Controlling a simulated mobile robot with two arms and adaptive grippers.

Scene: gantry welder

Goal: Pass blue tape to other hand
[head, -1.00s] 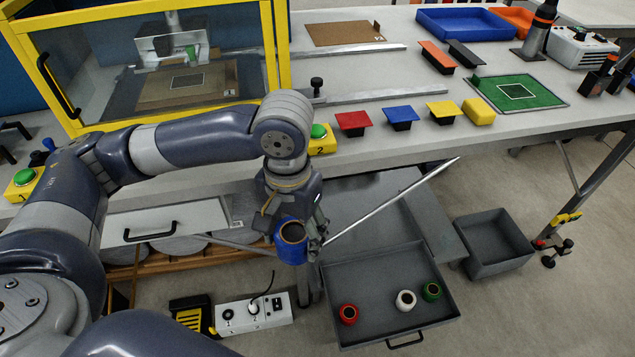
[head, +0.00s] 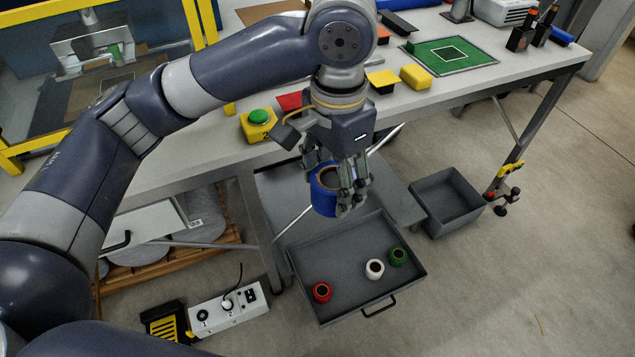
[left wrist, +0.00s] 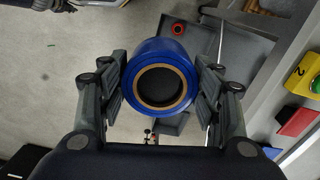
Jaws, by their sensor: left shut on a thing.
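The blue tape (head: 324,192) is a roll with a brown cardboard core, held in the air by my left gripper (head: 345,190). In the left wrist view the blue tape (left wrist: 160,52) sits between the two fingers of my left gripper (left wrist: 160,85), which touch it on both sides. The roll is above and behind the open drawer in the head view. My right gripper cannot be made out in the head view; a dark shape shows at the top left of the left wrist view, but I cannot tell what it is.
The open grey drawer (head: 335,300) holds a red roll (head: 321,292), a white roll (head: 375,268) and a green roll (head: 398,256). A grey bin (head: 449,203) stands right of it. The workbench (head: 225,150) edge runs behind my left arm.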

